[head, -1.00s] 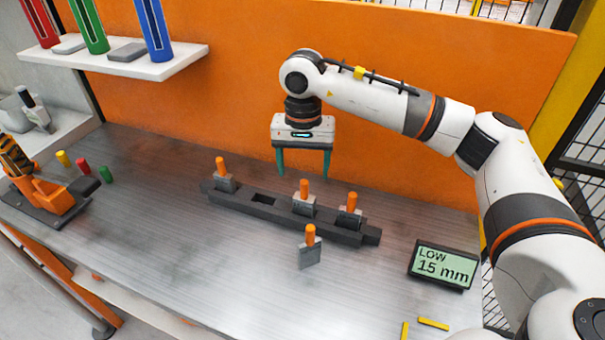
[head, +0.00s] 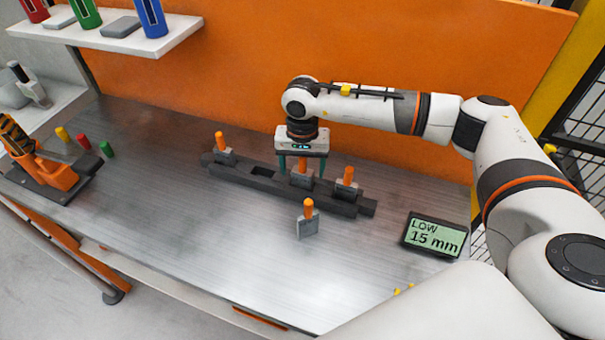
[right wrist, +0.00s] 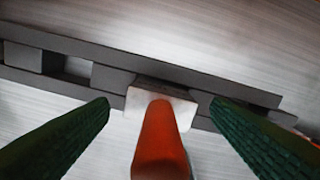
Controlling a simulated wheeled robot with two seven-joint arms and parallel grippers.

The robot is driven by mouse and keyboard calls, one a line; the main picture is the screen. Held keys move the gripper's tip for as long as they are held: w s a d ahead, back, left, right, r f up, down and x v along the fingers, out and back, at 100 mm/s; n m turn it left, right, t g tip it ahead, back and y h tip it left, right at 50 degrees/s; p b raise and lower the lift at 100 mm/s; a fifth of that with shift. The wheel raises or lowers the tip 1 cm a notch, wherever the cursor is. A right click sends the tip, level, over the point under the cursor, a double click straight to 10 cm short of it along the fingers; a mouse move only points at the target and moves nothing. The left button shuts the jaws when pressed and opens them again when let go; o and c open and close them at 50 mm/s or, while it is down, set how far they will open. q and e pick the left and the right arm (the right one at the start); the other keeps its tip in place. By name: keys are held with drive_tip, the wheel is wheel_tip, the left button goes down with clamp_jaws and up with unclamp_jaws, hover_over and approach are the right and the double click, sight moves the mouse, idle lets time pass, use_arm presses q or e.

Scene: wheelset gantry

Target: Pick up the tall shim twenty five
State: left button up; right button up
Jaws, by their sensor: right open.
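Shims with grey plates and orange handles stand at the bench. One shim (head: 221,148) is in the left slot of the dark rack (head: 242,177), one (head: 302,178) is near its middle and one (head: 346,186) near its right end. Another shim (head: 307,222) stands on the bench in front of the rack. No size marks are readable on them. My right gripper (head: 302,168) is open above the middle shim. In the right wrist view, that shim's orange handle (right wrist: 160,142) lies between the two green fingers, apart from both. My left gripper is out of view.
One rack slot (head: 263,172) is empty. A display (head: 433,236) reading "LOW 15 mm" stands to the right. An orange device (head: 45,165) and small coloured pegs (head: 83,140) are at the left.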

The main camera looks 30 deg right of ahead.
drive_tip(key=shift+f, duration=0.9)
drive_tip(key=shift+r, duration=0.1)
drive_tip(key=c, duration=1.2)
